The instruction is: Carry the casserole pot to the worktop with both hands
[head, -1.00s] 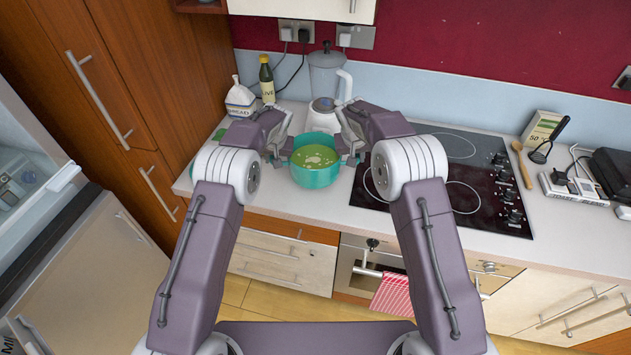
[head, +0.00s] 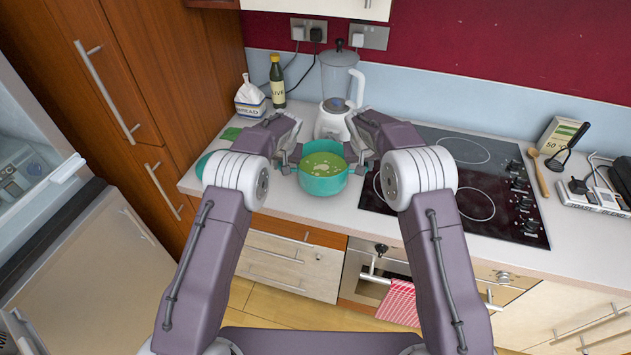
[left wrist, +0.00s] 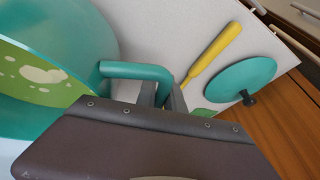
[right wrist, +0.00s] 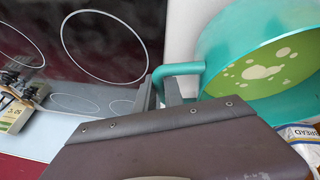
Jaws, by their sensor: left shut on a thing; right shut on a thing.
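The teal casserole pot (head: 322,187) holds green soup with pale bits. It is upright over the worktop (head: 290,205), just left of the hob; I cannot tell whether its base touches the surface. My left gripper (head: 290,168) is shut on the pot's left handle, which shows in the left wrist view (left wrist: 135,70). My right gripper (head: 357,166) is shut on the opposite handle, which shows in the right wrist view (right wrist: 180,69). The gripper bodies hide parts of both handles.
The black hob (head: 470,190) lies to the right. A blender (head: 337,90), a bottle (head: 277,82) and a bread bag (head: 249,98) stand behind. A teal lid with a dark knob (left wrist: 240,80) and a yellow-handled utensil (left wrist: 212,55) lie to the left.

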